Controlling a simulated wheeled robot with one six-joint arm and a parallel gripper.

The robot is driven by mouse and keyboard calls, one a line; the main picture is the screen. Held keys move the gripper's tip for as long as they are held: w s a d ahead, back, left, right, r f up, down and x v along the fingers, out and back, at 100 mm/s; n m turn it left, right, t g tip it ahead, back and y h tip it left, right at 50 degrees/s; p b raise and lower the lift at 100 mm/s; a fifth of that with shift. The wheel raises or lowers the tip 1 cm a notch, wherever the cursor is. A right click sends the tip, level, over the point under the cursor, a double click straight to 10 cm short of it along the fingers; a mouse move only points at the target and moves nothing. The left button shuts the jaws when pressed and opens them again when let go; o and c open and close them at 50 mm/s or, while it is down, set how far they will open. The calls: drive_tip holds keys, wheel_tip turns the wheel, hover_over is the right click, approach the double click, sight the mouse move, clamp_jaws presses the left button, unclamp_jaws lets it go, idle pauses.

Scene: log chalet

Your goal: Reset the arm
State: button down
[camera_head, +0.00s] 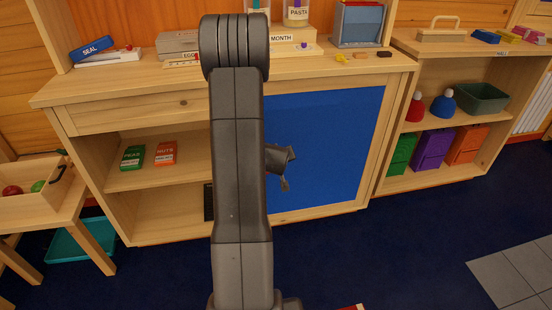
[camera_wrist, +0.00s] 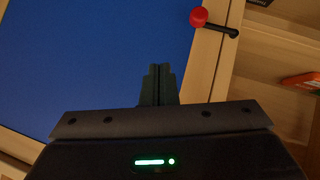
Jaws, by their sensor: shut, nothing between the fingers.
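My gripper (camera_wrist: 158,72) is shut and empty, its two dark fingertips together in the wrist view. In the head view my gripper (camera_head: 285,184) shows partly past the right side of my grey arm, in front of the blue door panel (camera_head: 325,145) of the wooden cabinet. My upright arm hides part of the cabinet. The blue panel (camera_wrist: 95,60) fills the left of the wrist view, with its wooden frame (camera_wrist: 212,65) on the right. A red knob (camera_wrist: 199,16) with a black lever (camera_wrist: 221,29) is on that frame, apart from the fingertips.
The cabinet top (camera_head: 130,72) holds boxes and jars. The open shelf at left has a green box (camera_head: 133,156) and a red box (camera_head: 165,153). A low stand with a wooden tray (camera_head: 28,197) is at far left.

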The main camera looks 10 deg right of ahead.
idle(0.4)
drive_tip(key=w+a+f, duration=0.4)
drive_tip(key=w+f, duration=0.3)
drive_tip(key=shift+w+a, duration=0.15)
drive_tip(key=shift+w, duration=0.15)
drive_tip(key=shift+f, duration=0.2)
idle(0.4)
